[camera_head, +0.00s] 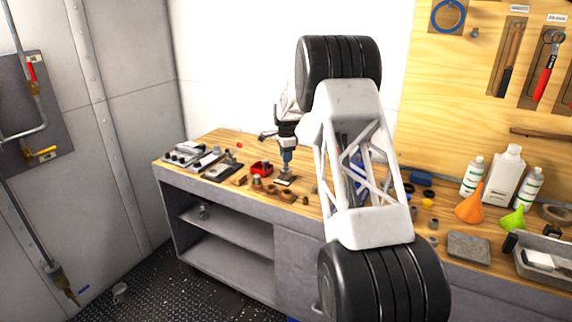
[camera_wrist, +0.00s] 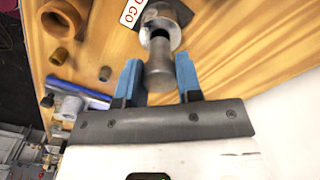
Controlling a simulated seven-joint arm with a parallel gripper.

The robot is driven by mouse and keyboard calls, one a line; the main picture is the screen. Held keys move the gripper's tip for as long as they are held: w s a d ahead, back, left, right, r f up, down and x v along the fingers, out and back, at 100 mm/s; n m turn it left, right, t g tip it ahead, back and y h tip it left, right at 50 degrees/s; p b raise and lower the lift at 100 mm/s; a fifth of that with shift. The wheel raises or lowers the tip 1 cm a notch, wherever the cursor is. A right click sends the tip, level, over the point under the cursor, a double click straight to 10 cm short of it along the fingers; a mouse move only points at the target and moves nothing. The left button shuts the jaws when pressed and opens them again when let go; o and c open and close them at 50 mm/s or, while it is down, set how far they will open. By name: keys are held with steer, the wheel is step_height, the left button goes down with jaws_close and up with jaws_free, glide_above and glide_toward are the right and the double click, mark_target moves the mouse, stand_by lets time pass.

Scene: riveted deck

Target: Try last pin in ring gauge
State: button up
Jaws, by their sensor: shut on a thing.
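A grey cylindrical pin (camera_wrist: 159,72) sits between the blue fingertips of my gripper (camera_wrist: 154,80) in the wrist view, and the gripper is shut on it. The silver ring gauge (camera_wrist: 173,34) lies just past the pin's far end, on a dark plate with a white label (camera_wrist: 131,13) partly reading "GO". The pin's end overlaps the ring's opening in the picture; I cannot tell whether it is inside or above it. In the head view my gripper (camera_head: 286,160) points down over a small dark plate (camera_head: 287,181) on the bench; the pin is too small to tell there.
In the head view a red object (camera_head: 261,168) is close left of my gripper; bottles and funnels (camera_head: 470,206) stand far right.

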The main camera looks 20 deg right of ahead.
steer(key=shift+r, duration=0.8)
